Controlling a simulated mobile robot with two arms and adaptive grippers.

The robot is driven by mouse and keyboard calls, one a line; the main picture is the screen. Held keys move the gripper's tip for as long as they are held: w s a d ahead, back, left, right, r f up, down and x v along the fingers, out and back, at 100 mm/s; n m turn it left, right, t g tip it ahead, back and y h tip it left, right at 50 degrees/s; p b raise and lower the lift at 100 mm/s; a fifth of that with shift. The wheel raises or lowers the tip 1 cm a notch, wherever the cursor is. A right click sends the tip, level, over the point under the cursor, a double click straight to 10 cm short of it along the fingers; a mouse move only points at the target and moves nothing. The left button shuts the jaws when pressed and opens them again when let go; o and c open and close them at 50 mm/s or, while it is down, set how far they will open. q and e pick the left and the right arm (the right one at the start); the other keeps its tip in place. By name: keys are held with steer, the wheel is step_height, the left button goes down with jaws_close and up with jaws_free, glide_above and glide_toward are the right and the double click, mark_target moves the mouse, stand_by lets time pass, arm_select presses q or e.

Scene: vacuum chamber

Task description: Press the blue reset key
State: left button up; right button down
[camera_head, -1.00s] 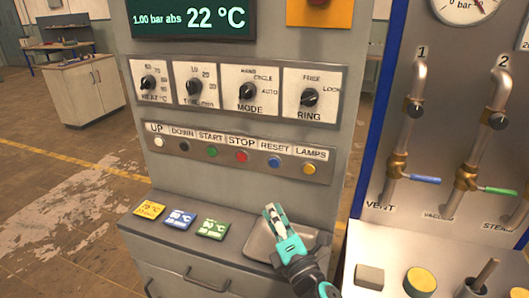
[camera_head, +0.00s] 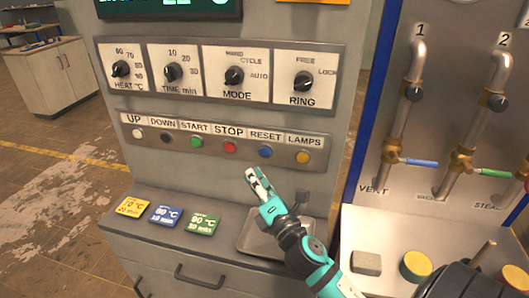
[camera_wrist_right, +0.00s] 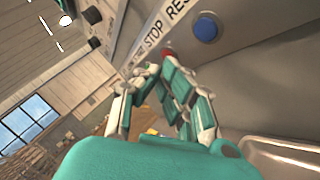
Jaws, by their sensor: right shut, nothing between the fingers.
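The blue reset key (camera_head: 265,152) is a round button under the RESET label on the panel's key row. It also shows in the right wrist view (camera_wrist_right: 206,28), near the top. The red STOP key (camera_head: 230,147) is to its left and the yellow LAMPS key (camera_head: 303,157) to its right. My right gripper (camera_head: 253,174) is shut and empty. In the head view its fingertips are just below the key row, under the gap between the STOP and RESET keys. I see no contact with the blue key. My left gripper is not in view.
Above the keys are several dials (camera_head: 234,76). A metal tray (camera_head: 262,240) lies on the ledge below my right gripper, with coloured cards (camera_head: 165,214) to its left. A pipe panel with valve handles (camera_head: 420,163) stands at the right.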

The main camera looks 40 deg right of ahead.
mark_target(265, 152)
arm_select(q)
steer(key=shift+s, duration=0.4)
arm_select(e)
steer(key=w+d, duration=0.3)
steer(key=d, duration=0.1)
steer(key=shift+w, duration=0.15)
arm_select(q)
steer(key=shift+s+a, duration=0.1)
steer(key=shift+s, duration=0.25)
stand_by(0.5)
arm_select(e)
steer(key=shift+w+d, duration=0.25)
steer(key=shift+d, duration=0.05)
